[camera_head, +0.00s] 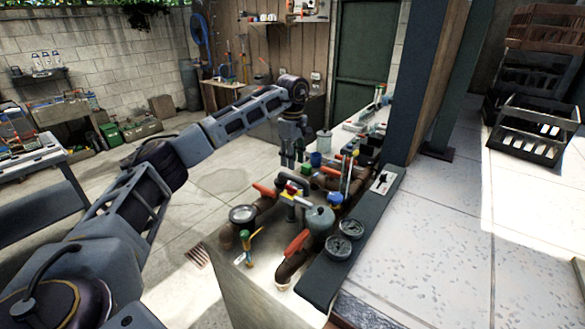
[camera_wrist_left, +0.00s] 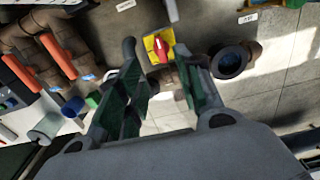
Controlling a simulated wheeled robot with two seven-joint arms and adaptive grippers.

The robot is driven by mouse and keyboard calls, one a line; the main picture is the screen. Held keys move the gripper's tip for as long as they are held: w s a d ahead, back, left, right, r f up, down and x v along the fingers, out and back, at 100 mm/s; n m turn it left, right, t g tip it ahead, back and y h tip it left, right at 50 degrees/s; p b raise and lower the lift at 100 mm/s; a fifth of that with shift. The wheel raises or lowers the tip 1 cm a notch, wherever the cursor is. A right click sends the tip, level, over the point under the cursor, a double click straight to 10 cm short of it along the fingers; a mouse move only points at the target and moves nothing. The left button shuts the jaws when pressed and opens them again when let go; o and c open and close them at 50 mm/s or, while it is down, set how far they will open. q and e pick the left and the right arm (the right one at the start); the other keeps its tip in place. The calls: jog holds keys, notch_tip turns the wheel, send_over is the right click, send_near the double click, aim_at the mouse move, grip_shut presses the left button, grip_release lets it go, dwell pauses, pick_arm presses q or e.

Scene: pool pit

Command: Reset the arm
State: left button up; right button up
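My left arm (camera_head: 165,165) reaches in from the left of the head view, stretched out over the pipe bench. My left gripper (camera_head: 289,157) points down near the far part of the bench, above or beside the pipework; the exact gap is hard to judge. In the left wrist view the gripper (camera_wrist_left: 163,85) has its two green-padded fingers spread apart, with nothing held between them. A yellow plate with a red knob (camera_wrist_left: 158,46) shows just beyond the fingertips. My right gripper is not in view.
The bench (camera_head: 262,288) carries brown pipes (camera_head: 290,262), red-handled valves (camera_head: 297,243), a gauge (camera_head: 242,214) and a grey canister (camera_head: 319,221). A dark post (camera_head: 412,80) stands right of it. Black crates (camera_head: 535,130) sit at far right. Open floor (camera_head: 215,185) lies left of the bench.

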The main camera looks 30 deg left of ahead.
pick_arm(q)
jog(key=shift+r, duration=0.65)
